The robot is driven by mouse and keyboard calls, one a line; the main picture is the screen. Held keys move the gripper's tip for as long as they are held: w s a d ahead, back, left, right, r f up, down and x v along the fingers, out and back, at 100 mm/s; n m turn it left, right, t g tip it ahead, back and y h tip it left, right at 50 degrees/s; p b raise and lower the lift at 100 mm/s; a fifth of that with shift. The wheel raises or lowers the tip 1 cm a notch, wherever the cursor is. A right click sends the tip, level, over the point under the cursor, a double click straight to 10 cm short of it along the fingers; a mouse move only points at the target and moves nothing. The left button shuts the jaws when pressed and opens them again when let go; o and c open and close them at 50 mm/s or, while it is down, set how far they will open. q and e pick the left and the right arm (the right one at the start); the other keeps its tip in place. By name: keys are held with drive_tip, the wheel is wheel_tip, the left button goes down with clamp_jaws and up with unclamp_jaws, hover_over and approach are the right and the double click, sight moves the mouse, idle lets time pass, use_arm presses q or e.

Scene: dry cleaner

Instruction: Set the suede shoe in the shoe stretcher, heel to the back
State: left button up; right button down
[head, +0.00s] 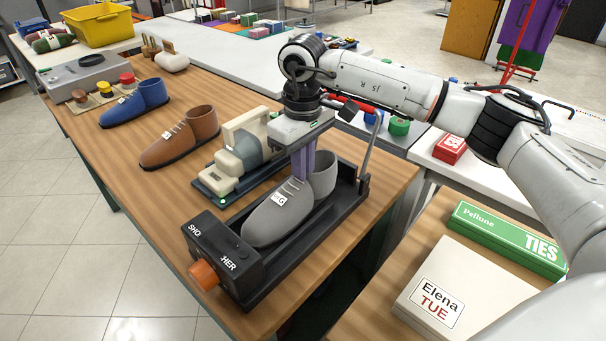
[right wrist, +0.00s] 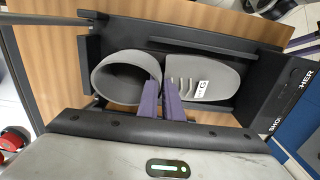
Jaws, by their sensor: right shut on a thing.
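The grey suede shoe (head: 268,220) has a white tag and sits upright within the black shoe stretcher (head: 222,250). Its toe points to the end block with the orange knob (head: 203,274); its heel is at the far end, by the upright lever. My right gripper (head: 302,165) points down with its purple fingers shut on the shoe near the front of the opening. In the right wrist view the shoe (right wrist: 213,72) lies between the stretcher's long rails (right wrist: 200,42). Whether its sole rests fully on the bed is hidden. My left gripper is out of view.
A beige machine (head: 240,150) on a dark blue base stands close left of the stretcher. A brown shoe (head: 185,137) and a blue shoe (head: 137,103) stand farther left. A cream box (head: 465,285) and a green ties box (head: 508,240) lie at right. The wooden table's front left is clear.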

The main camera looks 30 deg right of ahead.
drive_tip(key=c, duration=1.9)
unclamp_jaws()
drive_tip(key=shift+o, duration=0.2)
wheel_tip(320, 180, up, 10)
drive_tip(key=shift+r, duration=0.2)
